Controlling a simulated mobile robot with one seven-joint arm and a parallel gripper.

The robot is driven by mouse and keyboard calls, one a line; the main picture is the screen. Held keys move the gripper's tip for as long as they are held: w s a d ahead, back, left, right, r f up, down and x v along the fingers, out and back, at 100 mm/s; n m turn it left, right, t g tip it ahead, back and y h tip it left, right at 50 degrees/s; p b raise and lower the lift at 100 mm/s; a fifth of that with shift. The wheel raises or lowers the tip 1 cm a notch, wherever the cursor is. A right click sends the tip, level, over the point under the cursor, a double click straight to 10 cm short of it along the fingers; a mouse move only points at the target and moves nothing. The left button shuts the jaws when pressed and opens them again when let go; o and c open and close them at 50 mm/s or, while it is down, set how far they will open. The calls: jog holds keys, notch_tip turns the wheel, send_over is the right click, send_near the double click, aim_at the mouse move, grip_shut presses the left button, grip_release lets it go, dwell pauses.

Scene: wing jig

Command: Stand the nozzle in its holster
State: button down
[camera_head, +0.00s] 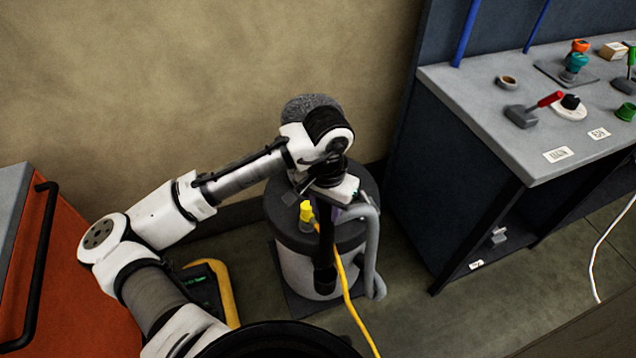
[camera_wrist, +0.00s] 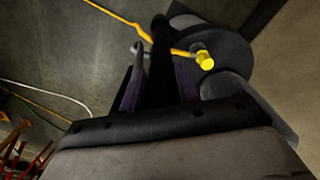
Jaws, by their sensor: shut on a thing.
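My gripper (camera_head: 330,208) is over the vacuum canister and points down. It is shut on a black nozzle (camera_head: 325,268), a long dark tube that hangs roughly upright in front of the canister in the head view. In the wrist view the nozzle (camera_wrist: 160,42) runs out from between the purple-lined fingers (camera_wrist: 158,92). The canister (camera_head: 296,270) has a pale body and a dark lid (camera_head: 282,218). A grey hose (camera_head: 371,240) curves down its right side. I cannot make out the holster clearly, nor whether the nozzle's lower end touches anything.
A yellow plug (camera_head: 306,211) stands on the lid, with a yellow cord (camera_head: 347,288) running to the floor. A workbench (camera_head: 470,95) with tools is at right. An orange cabinet (camera_head: 85,285) and a yellow-black case (camera_head: 222,285) are at left. Floor right of the canister is clear.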

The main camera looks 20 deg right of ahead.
aim_at(326, 223)
jog(key=shift+w+d+r, duration=0.15)
jog(key=shift+r, duration=0.05)
jog(key=shift+f, duration=0.1)
notch_tip(326, 223, down, 6)
jog(key=b, duration=0.6)
jog(key=shift+f, duration=0.1)
jog(key=shift+s+f+b, duration=0.25)
jog(key=shift+f+b, duration=0.1)
jog(key=shift+f, duration=0.1)
jog(key=shift+f, duration=0.15)
